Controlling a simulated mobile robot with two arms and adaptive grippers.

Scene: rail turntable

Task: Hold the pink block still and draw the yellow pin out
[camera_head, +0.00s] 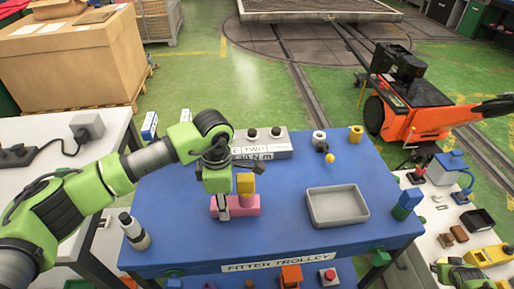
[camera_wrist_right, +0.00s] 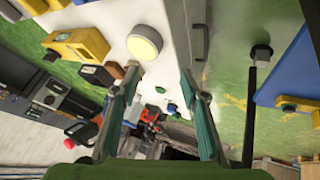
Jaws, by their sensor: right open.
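The pink block (camera_head: 246,211) lies on the blue trolley top in the head view. The yellow pin (camera_head: 246,184) stands up from it, its yellow head showing above the block. My left gripper (camera_head: 222,206) points down at the block's left part, with one finger in front of the near face. Its other finger is hidden, so I cannot tell whether it grips the block. My right gripper (camera_wrist_right: 160,75) is open and empty in the right wrist view, away from the block and pin.
On the blue trolley (camera_head: 180,242) are a grey tray (camera_head: 337,221), a grey labelled box (camera_head: 262,151) at the back, a bottle-like item (camera_head: 133,231) at front left and a blue-green block (camera_head: 405,204) at right. A white side table (camera_head: 440,215) with several items stands at right.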

